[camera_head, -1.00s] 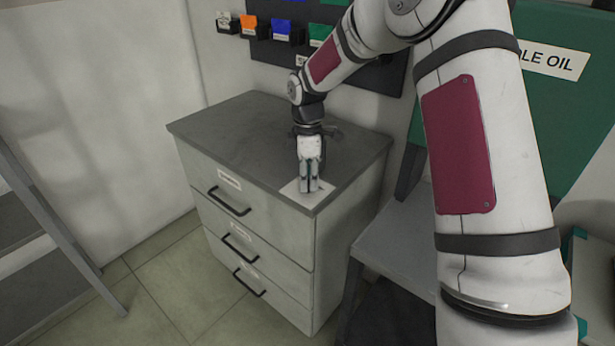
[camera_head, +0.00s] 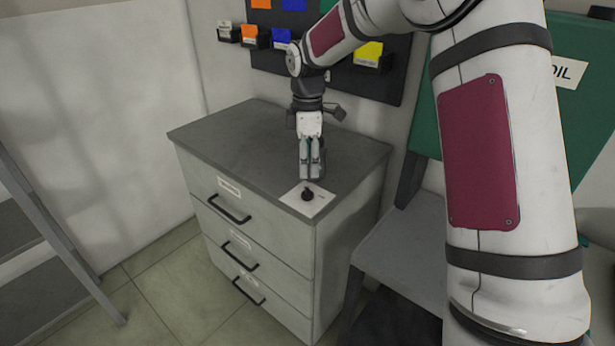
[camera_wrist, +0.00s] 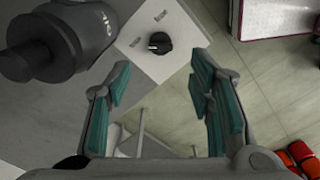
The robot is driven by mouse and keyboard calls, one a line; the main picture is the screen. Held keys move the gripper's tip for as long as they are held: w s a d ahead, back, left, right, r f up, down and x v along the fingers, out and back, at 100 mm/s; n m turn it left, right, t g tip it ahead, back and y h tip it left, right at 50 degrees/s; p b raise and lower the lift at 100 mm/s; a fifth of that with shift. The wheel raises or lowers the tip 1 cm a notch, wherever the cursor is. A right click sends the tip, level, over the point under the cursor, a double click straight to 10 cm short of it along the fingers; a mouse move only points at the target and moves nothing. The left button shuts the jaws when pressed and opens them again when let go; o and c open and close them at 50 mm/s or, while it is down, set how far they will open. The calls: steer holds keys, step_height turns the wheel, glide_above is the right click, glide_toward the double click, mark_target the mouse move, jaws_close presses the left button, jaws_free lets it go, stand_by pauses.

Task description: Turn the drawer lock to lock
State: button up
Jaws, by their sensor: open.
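The drawer lock is a black round knob (camera_head: 307,195) on a white plate (camera_head: 318,208) at the front right corner of the grey cabinet top (camera_head: 240,145). In the wrist view the knob (camera_wrist: 159,43) shows a light pointer line, with small marks on the plate around it. My gripper (camera_head: 311,178) points down just behind and above the knob, apart from it. In the wrist view its teal-padded fingers (camera_wrist: 158,100) are spread with nothing between them. The mark labels are too small to read.
The cabinet has three drawers with black handles (camera_head: 229,210), all closed. A dark board with coloured bins (camera_head: 282,38) hangs on the wall behind. A grey bench (camera_head: 400,240) stands to the right, a shelf frame (camera_head: 60,230) to the left.

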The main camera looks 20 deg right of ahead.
steer(key=shift+r, duration=2.2)
steer(key=s+r+m+t, duration=0.1)
steer(key=s+r+m, duration=0.3)
steer(key=s, duration=0.5)
steer(key=s+r+m+t+h, duration=0.1)
steer(key=s+r+m, duration=0.25)
steer(key=s, duration=0.55)
steer(key=s+r+m+t, duration=0.1)
steer(key=s+r+m, duration=0.3)
steer(key=s, duration=0.5)
steer(key=s+f+m+t+y, duration=0.1)
steer(key=s+f+m, duration=0.2)
steer(key=s, duration=0.6)
steer(key=shift+s+d+m+p, duration=0.15)
steer(key=shift+s+m+p, duration=0.25)
steer(key=shift+m, duration=0.35)
